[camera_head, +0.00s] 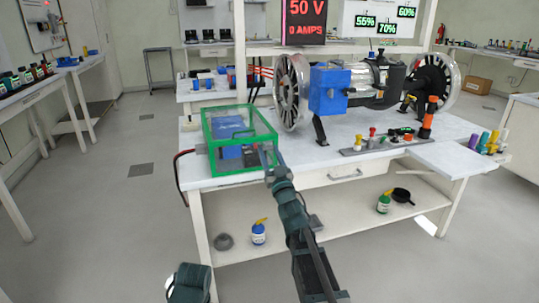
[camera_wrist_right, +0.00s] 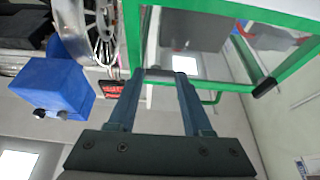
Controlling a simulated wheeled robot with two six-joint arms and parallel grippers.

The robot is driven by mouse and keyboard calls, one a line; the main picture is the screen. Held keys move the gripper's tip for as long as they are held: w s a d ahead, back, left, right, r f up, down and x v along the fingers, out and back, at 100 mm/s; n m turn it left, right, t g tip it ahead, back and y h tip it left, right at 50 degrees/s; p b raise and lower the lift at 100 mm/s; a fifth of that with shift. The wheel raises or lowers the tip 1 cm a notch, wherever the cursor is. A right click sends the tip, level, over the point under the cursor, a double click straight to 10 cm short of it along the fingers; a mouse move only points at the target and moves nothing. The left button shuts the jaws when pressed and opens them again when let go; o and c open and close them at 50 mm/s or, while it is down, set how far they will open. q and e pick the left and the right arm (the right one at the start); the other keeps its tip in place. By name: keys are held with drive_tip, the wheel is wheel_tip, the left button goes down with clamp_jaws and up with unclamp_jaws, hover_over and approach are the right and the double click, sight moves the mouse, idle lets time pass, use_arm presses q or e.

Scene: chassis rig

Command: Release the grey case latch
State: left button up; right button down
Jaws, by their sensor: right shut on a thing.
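The case (camera_head: 230,142) is a clear box with a green frame at the left end of the white bench in the head view. Its green frame (camera_wrist_right: 134,35) also shows close up in the right wrist view. My right gripper (camera_head: 265,153) is at the front right of the case. In the right wrist view the gripper (camera_wrist_right: 163,75) is shut on a small grey piece at the frame's edge, which looks like the latch (camera_wrist_right: 158,74). The fingers hide much of the latch. The case lid looks shut.
Blue and dark parts (camera_head: 232,150) lie inside the case. A wheeled motor rig with a blue box (camera_head: 328,90) stands right of it. A tool rack (camera_head: 375,146) lies on the bench's front right.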

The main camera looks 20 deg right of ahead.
drive_tip(key=shift+c, duration=1.6)
unclamp_jaws()
drive_tip(key=shift+s, duration=0.1)
drive_tip(key=b+v, duration=0.5)
drive_tip(key=v, duration=0.8)
drive_tip(key=shift+s+f, duration=0.2)
drive_tip(key=shift+s, duration=0.1)
